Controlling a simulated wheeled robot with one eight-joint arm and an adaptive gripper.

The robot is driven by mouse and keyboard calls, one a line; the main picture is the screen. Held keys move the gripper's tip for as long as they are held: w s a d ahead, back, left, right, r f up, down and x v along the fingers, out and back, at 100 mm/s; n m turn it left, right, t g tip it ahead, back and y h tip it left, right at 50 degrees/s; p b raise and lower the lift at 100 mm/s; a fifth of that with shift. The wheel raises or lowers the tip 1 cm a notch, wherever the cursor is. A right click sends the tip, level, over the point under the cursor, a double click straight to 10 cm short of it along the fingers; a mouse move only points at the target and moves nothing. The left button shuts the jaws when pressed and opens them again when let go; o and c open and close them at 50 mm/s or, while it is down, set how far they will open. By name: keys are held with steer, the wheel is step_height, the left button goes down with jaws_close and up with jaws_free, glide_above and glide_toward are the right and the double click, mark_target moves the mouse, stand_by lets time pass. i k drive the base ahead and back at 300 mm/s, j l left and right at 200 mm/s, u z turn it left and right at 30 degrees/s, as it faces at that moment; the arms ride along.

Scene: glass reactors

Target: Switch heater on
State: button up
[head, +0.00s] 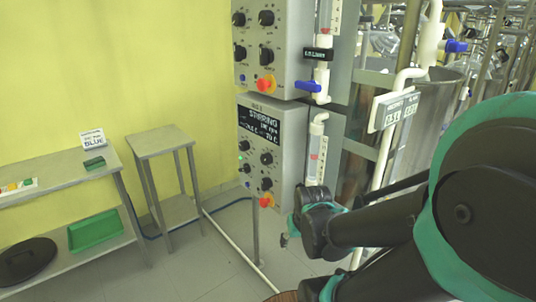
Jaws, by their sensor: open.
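A grey control box (270,150) hangs at the centre, with a dark display (264,124) that reads "STIRRING" and smaller figures I cannot read surely. Below the display are several black knobs (266,158), a small green light (240,157) and a red-orange button (267,200) at the bottom. I cannot tell which knob is the heater switch. My gripper (285,238) is open, in front of and below the box's lower right corner, apart from the knobs as far as I can see. Its fingers are small and partly hidden.
A second control box (274,45) with knobs hangs above. Clear pipes with blue valve handles (308,86) and a white label plate (394,110) stand to the right. A small table (160,141) and a shelf with a green tray (96,231) stand left. The floor between is free.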

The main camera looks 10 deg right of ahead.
mark_target(266, 182)
steer(key=k+j+u, duration=0.3)
steer(key=u, duration=0.15)
steer(key=k+j+u, duration=0.25)
steer(key=j+u, duration=0.15)
steer(key=j, duration=0.2)
